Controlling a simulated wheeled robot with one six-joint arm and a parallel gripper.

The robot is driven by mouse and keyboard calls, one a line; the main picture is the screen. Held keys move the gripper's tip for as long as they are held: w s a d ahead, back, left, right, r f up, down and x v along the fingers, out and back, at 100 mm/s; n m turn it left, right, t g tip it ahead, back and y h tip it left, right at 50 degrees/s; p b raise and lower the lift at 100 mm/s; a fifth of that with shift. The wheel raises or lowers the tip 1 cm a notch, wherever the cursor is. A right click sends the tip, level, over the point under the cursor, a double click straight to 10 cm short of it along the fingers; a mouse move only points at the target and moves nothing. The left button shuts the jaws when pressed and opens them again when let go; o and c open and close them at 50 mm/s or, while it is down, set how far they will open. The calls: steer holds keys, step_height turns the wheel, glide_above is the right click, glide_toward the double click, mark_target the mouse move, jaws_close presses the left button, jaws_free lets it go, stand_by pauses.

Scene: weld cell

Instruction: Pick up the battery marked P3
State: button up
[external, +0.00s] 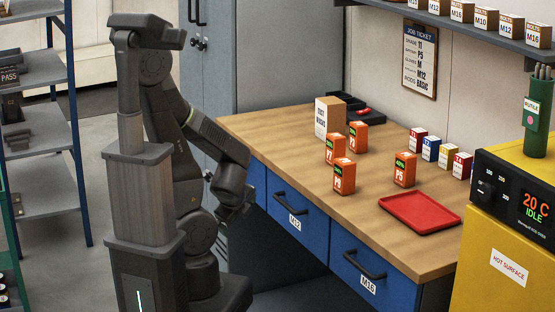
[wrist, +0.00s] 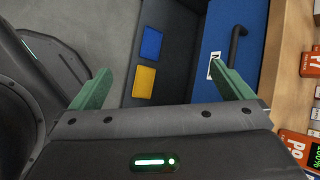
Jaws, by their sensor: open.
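Several orange batteries with black-and-green displays stand upright on the wooden bench in the external view: a rear one (external: 358,137), a left one (external: 335,150), a front one (external: 344,177) and a right one (external: 404,169). Their marks are too small there for me to tell which is P3. In the wrist view, parts of two batteries show at the right edge, an upper one (wrist: 309,62) and a lower one (wrist: 297,150) whose mark looks like P0. My gripper (external: 232,208) is open and empty, left of the bench front and below its top. Its green fingers (wrist: 163,72) are wide apart.
A red tray (external: 421,228) lies near the bench's front right. A cardboard box (external: 330,118) and a black bin (external: 352,102) stand behind the batteries. Small coloured boxes (external: 431,148) line the back. Blue drawers with handles (external: 358,266) face my arm. A yellow oven (external: 480,240) stands right.

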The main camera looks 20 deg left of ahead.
mark_target(357, 124)
stand_by(0.4)
steer(key=c, duration=0.6)
steer(key=shift+o, duration=0.2)
